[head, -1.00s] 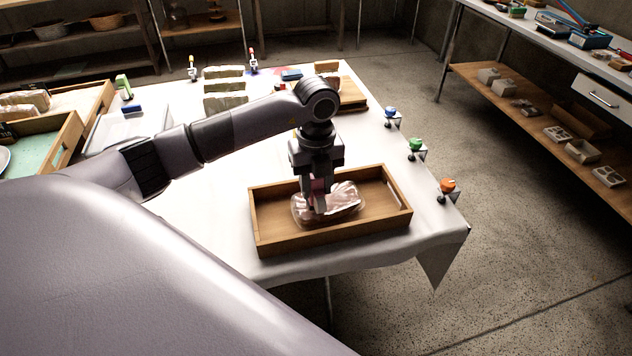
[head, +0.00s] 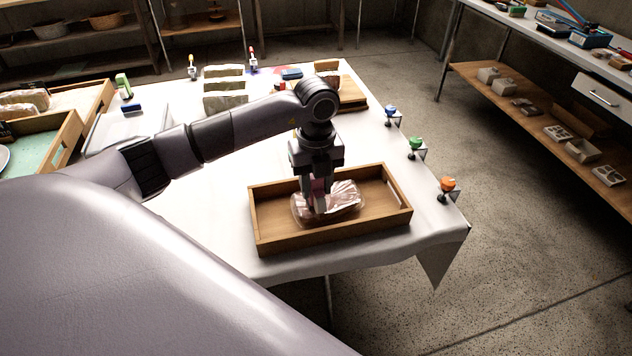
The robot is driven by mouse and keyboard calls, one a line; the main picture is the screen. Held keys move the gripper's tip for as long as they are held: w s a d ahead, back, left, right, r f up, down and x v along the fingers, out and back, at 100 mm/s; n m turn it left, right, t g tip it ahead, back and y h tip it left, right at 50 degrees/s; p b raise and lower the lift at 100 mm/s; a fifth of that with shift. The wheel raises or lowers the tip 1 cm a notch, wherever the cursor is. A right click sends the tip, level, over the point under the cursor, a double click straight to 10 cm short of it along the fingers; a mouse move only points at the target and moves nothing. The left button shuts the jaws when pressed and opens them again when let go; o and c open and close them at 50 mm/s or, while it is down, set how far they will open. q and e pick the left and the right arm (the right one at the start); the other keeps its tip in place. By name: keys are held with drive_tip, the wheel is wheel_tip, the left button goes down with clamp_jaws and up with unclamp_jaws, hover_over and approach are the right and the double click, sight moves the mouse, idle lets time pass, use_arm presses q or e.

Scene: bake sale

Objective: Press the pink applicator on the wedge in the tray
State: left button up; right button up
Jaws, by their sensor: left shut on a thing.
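The wooden tray (head: 385,228) lies at the front right of the white-covered table. In it is the wedge (head: 345,197), which looks wrapped in shiny clear film with pinkish stripes. My left gripper (head: 318,205) points straight down over the wedge's left part. It is shut on the pink applicator (head: 319,186), of which only a little pink shows between the fingers. The applicator's lower end is at the wedge's top, but the fingers hide whether it touches. My right gripper is not in view.
Blue (head: 391,112), green (head: 415,144) and orange (head: 447,184) items on small stands line the table's right edge. A wooden board (head: 352,98) and pale wrapped blocks (head: 225,98) stand farther back. The table between the tray and the left crates is mostly clear.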

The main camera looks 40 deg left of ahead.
use_arm(q)
drive_tip(key=shift+r+p, duration=2.75)
drive_tip(key=shift+r, duration=0.75)
